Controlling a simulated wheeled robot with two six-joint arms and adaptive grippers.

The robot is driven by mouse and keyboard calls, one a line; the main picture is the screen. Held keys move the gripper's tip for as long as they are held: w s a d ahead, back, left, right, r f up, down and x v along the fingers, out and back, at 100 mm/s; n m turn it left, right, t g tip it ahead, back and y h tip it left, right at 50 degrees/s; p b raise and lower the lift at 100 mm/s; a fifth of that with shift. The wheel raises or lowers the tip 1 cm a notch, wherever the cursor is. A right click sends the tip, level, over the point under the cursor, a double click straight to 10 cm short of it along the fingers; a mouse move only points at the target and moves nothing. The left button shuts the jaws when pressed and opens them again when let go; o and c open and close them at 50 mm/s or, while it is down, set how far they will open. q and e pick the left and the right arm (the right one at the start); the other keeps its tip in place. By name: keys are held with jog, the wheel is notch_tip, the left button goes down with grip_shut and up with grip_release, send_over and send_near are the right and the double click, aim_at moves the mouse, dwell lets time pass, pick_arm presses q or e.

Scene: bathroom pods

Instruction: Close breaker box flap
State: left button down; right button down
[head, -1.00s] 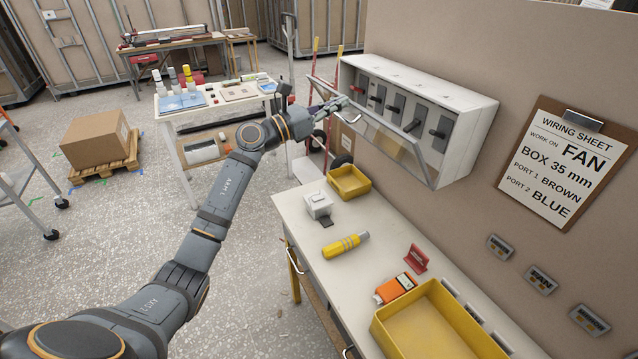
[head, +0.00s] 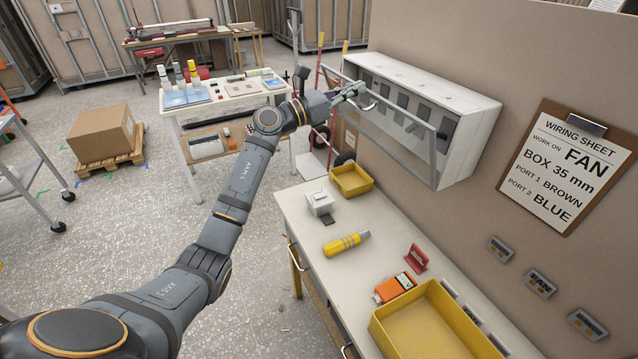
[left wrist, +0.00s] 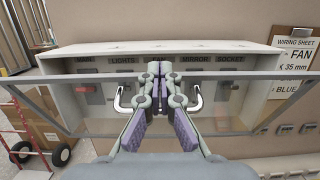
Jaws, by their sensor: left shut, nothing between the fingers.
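The white breaker box (head: 470,135) hangs on the wall, and it fills the middle of the left wrist view (left wrist: 230,50). Its clear, grey-framed flap (head: 424,150) stands partly open, tilted out from the box front. Dark switches show through and behind it. The flap's bar (left wrist: 250,76) crosses the left wrist view, with a pale curved handle (left wrist: 196,100) on it. My left gripper (head: 358,90) is shut and empty at the flap's outer edge. In the left wrist view its fingertips (left wrist: 160,82) overlap the bar between the handle's two ends; contact is unclear.
Below the box is a bench (head: 305,240) with a small yellow bin (head: 351,181), a yellow tool (head: 345,244), an orange device (head: 394,288) and a large yellow tray (head: 430,330). A clipboard (head: 565,165) hangs right of the box. Open floor lies left of the bench.

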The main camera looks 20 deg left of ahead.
aim_at(367, 103)
pick_arm(q)
jog(key=x, duration=0.2)
jog(key=shift+w+d+r, duration=0.15)
jog(key=shift+r, duration=0.2)
dwell(0.4)
jog(key=shift+f, duration=0.1)
dwell(1.0)
jog(key=f+b, duration=0.2)
jog(key=s+a+f+b, duration=0.1)
jog(key=f, duration=0.1)
jog(key=f+b, duration=0.2)
jog(key=shift+s+a+b, duration=0.2)
jog(key=shift+s+b, duration=0.1)
jog(key=shift+b, duration=0.05)
jog(key=s+a+f+b, duration=0.3)
jog(key=s+a+b, duration=0.1)
jog(key=s, duration=0.1)
jog(key=shift+s, duration=0.25)
jog(key=shift+a+f, duration=0.15)
jog(key=shift+a, duration=0.05)
